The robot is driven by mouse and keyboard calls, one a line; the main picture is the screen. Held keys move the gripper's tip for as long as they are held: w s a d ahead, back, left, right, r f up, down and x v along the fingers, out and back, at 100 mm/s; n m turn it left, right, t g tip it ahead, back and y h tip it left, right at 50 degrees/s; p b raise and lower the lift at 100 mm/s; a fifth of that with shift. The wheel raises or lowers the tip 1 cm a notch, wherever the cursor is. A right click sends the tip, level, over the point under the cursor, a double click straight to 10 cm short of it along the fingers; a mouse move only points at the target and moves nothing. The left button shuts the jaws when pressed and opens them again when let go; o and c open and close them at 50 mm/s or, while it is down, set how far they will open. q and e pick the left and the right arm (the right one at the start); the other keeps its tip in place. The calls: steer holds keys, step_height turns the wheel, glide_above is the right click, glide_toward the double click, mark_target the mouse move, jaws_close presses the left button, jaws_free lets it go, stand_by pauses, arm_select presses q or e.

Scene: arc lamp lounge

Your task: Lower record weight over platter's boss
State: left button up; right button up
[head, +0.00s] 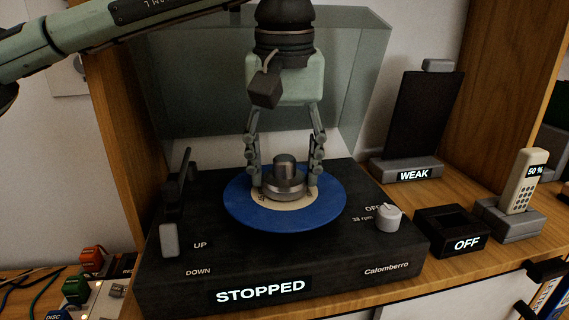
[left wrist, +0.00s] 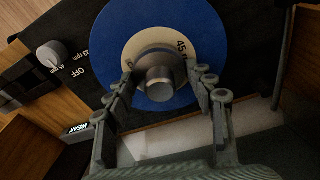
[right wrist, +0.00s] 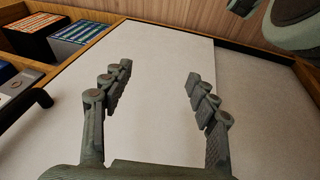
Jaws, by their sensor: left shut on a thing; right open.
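The record weight (head: 285,181) is a grey metal disc with a raised knob. My left gripper (head: 284,188) is shut on its sides from above, and the weight also shows in the left wrist view (left wrist: 160,82). It is upright, over the cream centre label of the blue platter disc (head: 240,209), which carries "45" in the left wrist view. The platter's boss is hidden under the weight. I cannot tell whether the weight touches the label or hangs just above it. My right gripper (right wrist: 155,80) is open and empty before a pale panel.
The black turntable (head: 170,275) reads "STOPPED". A "WEAK" stand (head: 407,168), an "OFF" box (head: 450,233) and a handset (head: 524,180) stand right.

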arm_select(q)
steer(key=o, duration=1.4)
